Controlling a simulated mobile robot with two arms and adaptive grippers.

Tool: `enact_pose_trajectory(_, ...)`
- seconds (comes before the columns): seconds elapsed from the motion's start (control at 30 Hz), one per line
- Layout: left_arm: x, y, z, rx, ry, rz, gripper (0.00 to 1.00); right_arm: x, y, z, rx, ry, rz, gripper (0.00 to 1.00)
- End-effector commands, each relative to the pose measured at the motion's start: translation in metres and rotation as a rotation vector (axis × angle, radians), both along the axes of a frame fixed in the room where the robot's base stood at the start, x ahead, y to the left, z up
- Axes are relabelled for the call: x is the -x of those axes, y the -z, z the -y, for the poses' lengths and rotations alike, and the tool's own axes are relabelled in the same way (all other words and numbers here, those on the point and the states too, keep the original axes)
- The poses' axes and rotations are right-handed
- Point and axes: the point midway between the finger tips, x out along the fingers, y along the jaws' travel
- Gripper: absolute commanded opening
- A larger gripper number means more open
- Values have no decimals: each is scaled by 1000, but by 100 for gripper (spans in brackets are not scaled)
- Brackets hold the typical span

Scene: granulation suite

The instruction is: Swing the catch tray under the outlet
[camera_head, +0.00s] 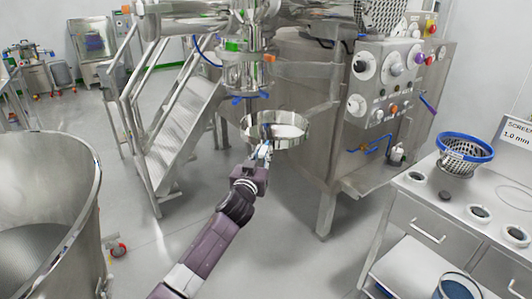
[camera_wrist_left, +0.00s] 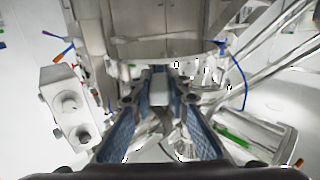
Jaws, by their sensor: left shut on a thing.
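The catch tray (camera_head: 288,131) is a round, shallow steel pan. It hangs by the granulator body, a little below and to the right of the outlet (camera_head: 243,75), a steel spout with blue clamps. My left gripper (camera_head: 265,149) is at the near left side of the tray, shut on its handle. In the left wrist view the fingers (camera_wrist_left: 159,90) close around a pale grip piece, with the tray wall (camera_wrist_left: 165,50) just beyond it. The fingers hide much of the handle. My right gripper is not in view.
A steel staircase (camera_head: 180,125) stands left of the outlet. A large open steel bowl (camera_head: 85,190) fills the lower left. The floor around my left arm is clear.

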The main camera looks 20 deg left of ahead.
Motion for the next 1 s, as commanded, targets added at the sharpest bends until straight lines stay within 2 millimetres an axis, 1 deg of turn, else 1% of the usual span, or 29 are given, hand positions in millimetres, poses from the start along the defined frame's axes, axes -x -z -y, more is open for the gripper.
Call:
enact_pose_trajectory(0.03,-4,-3,-8,-11,18,-6,0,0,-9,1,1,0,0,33)
enact_pose_trajectory(0.1,-9,-2,-19,-12,44,-6,0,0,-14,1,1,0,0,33)
enact_pose_trajectory(0.2,-14,-2,-35,-7,69,-5,0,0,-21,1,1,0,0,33)
enact_pose_trajectory(0.33,-16,-3,-51,0,85,0,0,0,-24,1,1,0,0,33)
enact_pose_trajectory(0.43,-17,-3,-56,5,91,5,0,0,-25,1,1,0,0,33)
enact_pose_trajectory(0.7,-17,-3,-56,7,91,6,0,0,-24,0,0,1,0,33)
enact_pose_trajectory(0.73,-17,-3,-56,7,91,6,18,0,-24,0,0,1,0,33)
enact_pose_trajectory(0.8,-17,-4,-56,7,90,7,25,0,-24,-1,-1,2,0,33)
enact_pose_trajectory(0.87,-17,-4,-56,7,90,7,32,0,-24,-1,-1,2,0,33)
enact_pose_trajectory(0.9,-17,-4,-56,7,90,6,33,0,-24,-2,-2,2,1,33)
enact_pose_trajectory(1.0,-17,-4,-56,6,89,7,33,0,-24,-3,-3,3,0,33)
